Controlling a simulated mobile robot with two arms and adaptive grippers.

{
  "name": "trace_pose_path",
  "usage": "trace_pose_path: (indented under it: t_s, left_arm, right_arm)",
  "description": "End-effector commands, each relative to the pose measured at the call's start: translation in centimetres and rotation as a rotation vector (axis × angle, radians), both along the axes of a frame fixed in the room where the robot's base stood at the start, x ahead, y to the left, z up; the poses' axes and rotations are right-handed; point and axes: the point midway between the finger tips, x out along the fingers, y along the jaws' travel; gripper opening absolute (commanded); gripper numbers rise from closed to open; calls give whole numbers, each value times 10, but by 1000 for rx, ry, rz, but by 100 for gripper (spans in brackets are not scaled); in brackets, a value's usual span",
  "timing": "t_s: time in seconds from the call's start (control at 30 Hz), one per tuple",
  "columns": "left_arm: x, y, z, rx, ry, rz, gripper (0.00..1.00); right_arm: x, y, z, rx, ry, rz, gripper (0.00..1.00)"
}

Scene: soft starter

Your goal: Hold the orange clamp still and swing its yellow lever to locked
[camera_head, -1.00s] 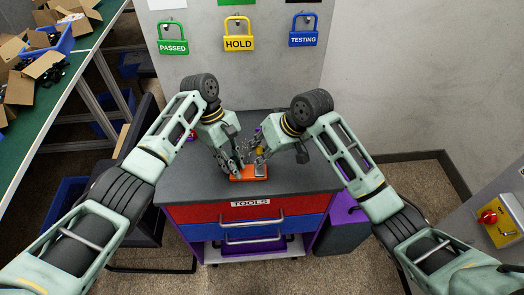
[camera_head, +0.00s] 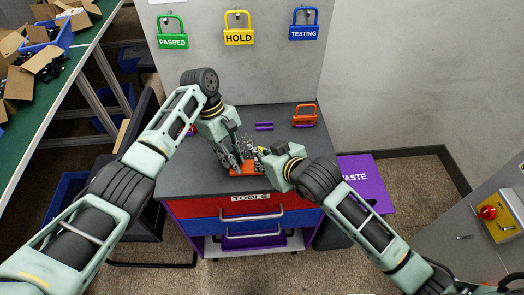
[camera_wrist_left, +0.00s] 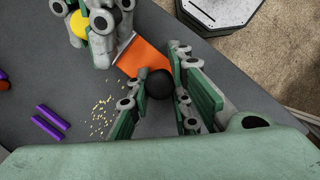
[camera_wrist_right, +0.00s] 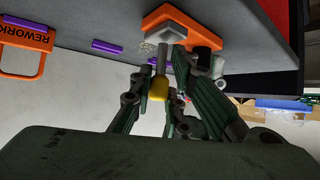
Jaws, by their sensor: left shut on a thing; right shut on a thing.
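The orange clamp (camera_head: 243,170) lies on the grey top of the tool cabinet, near its front edge. In the left wrist view its orange body (camera_wrist_left: 152,58) has a black round knob (camera_wrist_left: 160,84) at one end. My left gripper (camera_head: 232,163) is shut on this knob end. My right gripper (camera_head: 262,155) is beside it, at the clamp's other end. In the right wrist view the lever's yellow grip (camera_wrist_right: 159,88) sits between my right fingers, on a grey rod running to the clamp. In the head view the grippers hide much of the clamp.
An orange padlock (camera_head: 304,115) lies at the cabinet's back right, near purple strips (camera_head: 264,126). Small pale bits (camera_wrist_left: 100,116) lie beside the clamp. PASSED, HOLD and TESTING padlocks (camera_head: 238,30) hang on the wall panel behind. A purple WASTE bin (camera_head: 362,180) stands right of the cabinet.

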Motion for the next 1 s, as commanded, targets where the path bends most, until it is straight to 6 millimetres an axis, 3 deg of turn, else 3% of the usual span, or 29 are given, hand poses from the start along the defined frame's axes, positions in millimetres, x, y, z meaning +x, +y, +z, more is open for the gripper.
trace_pose_path:
  t_s: [0.3, 0.87, 0.9, 1.0]
  left_arm:
    - [0, 3, 0, 6, 3, 0, 0]
    - [1, 5, 0, 10, 1, 3, 0]
    - [1, 5, -1, 10, 1, 3, 0]
    - [1, 5, 0, 10, 1, 3, 0]
  right_arm:
    - [-5, -5, -5, -23, -132, -7, 0]
    - [-6, -6, -5, -29, -162, -7, 0]
    - [-6, -6, -5, -29, -161, -7, 18]
    - [-6, -5, -4, -27, -162, -6, 27]
